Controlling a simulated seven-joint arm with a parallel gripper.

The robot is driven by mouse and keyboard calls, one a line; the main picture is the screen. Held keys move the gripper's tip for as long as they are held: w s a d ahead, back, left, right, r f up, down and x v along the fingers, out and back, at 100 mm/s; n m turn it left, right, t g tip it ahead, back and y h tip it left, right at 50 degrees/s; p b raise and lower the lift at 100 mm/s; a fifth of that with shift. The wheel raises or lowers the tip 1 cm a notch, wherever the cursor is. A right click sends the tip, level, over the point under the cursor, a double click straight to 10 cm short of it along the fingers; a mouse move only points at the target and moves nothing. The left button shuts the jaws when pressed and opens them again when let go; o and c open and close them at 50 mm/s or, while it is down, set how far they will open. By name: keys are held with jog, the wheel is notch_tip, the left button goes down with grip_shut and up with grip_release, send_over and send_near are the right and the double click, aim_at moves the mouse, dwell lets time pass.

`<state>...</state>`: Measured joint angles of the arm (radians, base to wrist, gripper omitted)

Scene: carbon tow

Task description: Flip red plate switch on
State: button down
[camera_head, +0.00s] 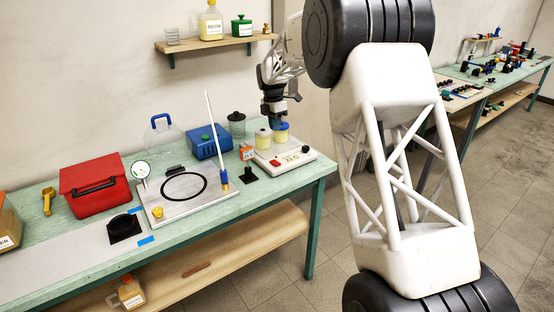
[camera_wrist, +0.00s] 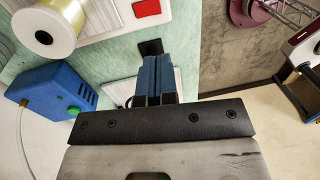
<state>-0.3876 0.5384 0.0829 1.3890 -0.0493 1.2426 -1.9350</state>
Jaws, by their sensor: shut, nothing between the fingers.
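The red plate switch (camera_head: 276,162) is a small red rectangle on the front left of a white plate unit (camera_head: 297,161) on the green bench. In the wrist view a red rectangle (camera_wrist: 146,8) shows at the top edge on a white panel, probably the same switch. My gripper (camera_wrist: 157,58) has blue fingers pressed together with nothing between them. The fingertips point toward the red rectangle and appear apart from it. In the head view my gripper (camera_head: 281,124) hangs above the back of the white unit, its tips hard to make out against pale yellow cylinders. The switch's tilt is too small to read.
A pale yellow spool (camera_wrist: 45,30) and a blue box (camera_wrist: 55,100) lie left of the fingers. An upright white rod (camera_head: 215,135) and a shelf (camera_head: 218,43) are nearby.

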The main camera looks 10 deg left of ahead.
aim_at(276, 162)
jog(key=shift+w+a+f, duration=0.1)
jog(key=shift+a+f, duration=0.05)
jog(key=shift+a, duration=0.05)
dwell(0.4)
jog(key=f, duration=0.4)
jog(key=d+f, duration=0.1)
jog(key=f, duration=0.4)
jog(key=s+f, duration=0.1)
jog(key=f, duration=0.4)
jog(key=shift+s+d, duration=0.1)
jog(key=shift+d, duration=0.05)
jog(key=shift+s+f, duration=0.1)
jog(key=shift+f, duration=0.1)
jog(key=shift+r, duration=0.1)
dwell(0.4)
jog(key=shift+w+a+r, duration=0.25)
jog(key=shift+w+a, duration=0.25)
jog(key=shift+w, duration=0.05)
